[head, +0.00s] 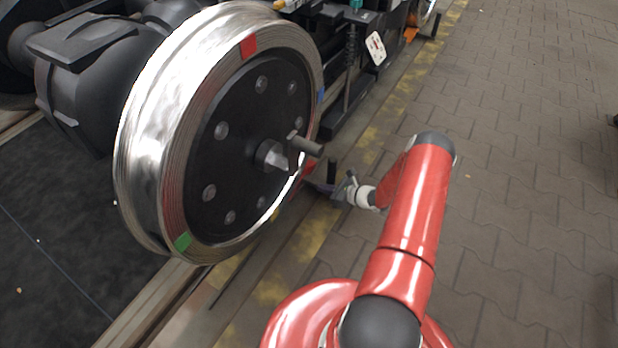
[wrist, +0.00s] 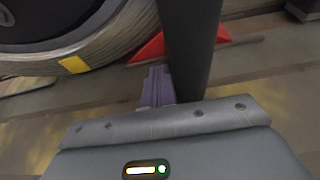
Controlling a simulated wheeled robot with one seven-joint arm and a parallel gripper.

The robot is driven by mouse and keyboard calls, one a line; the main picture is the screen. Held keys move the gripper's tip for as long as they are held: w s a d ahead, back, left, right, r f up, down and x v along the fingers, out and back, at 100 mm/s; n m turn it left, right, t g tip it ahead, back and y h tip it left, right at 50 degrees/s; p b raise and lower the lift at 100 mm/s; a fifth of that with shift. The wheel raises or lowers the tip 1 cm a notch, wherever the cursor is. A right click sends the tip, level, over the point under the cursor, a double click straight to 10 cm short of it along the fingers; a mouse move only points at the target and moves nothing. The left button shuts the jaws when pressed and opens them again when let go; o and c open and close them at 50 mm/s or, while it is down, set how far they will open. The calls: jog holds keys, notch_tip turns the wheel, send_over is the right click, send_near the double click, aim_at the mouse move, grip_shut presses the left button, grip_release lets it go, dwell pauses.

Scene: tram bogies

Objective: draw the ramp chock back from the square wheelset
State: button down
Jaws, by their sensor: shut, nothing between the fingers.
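The square wheelset's large bright steel wheel (head: 150,130) stands on the rail, with a square axle end (head: 270,155) at its hub. The red ramp chock (wrist: 150,49) lies on the rail close by the wheel rim; I cannot tell if they touch. It shows small and partly hidden in the head view (head: 309,168). A dark upright post (wrist: 192,45) rises at the chock. My gripper (head: 335,188) is low beside the wheel. In the wrist view its fingers (wrist: 158,80) are shut and empty, close beside the post; contact is unclear.
A yellow-striped edge (head: 303,240) runs along the rail. Open paving (head: 520,150) lies to the right. Dark bogie parts (head: 350,95) stand beyond the wheel, with an orange wedge (head: 410,34) farther back. A yellow mark (wrist: 74,64) shows on the wheel rim.

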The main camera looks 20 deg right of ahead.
jog(key=shift+d, duration=0.1)
jog(key=shift+w+d, duration=1.25)
jog(key=shift+d, duration=0.35)
jog(key=shift+w+d, duration=0.6)
jog(key=shift+d, duration=0.1)
jog(key=shift+s+a+r+p, duration=0.15)
jog(key=shift+s+a+p, duration=0.55)
jog(key=shift+a+p, duration=0.15)
jog(key=shift+s+a+p, duration=0.65)
jog(key=shift+s+a, duration=0.2)
jog(key=shift+a, duration=0.25)
